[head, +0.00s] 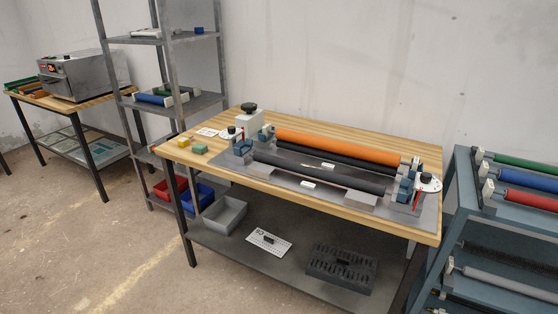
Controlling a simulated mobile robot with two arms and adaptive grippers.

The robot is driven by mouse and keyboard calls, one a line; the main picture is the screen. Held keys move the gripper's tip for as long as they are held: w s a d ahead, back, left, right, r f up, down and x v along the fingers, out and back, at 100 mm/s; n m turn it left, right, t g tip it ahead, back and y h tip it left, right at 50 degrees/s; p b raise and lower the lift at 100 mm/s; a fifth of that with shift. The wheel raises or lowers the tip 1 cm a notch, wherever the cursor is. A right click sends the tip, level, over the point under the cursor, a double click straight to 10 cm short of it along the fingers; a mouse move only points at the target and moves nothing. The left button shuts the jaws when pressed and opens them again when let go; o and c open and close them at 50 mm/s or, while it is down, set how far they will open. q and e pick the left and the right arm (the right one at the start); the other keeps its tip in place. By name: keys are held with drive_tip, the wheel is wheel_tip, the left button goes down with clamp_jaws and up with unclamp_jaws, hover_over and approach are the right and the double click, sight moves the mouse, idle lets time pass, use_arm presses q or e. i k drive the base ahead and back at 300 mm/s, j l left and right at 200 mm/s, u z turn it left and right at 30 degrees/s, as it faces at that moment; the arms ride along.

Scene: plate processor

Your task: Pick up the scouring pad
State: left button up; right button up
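A small green block (200,149), which looks like the scouring pad, lies at the front left corner of the wooden table (228,168). A yellow block (183,141), like a sponge, lies just behind and left of it, and a white card (206,132) lies further back. Nothing covers the green block. Neither of my grippers shows in the head view.
The plate processor with an orange roller (335,148) and dark rollers fills most of the table. A grey shelf rack (165,39) stands behind the table's left end. A blue-grey roller rack (510,205) stands at the right. Floor is clear at the front left.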

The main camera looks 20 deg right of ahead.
sight(198, 148)
drive_tip(key=i+z, duration=0.15)
drive_tip(key=i, duration=1.1)
drive_tip(key=l, duration=0.1)
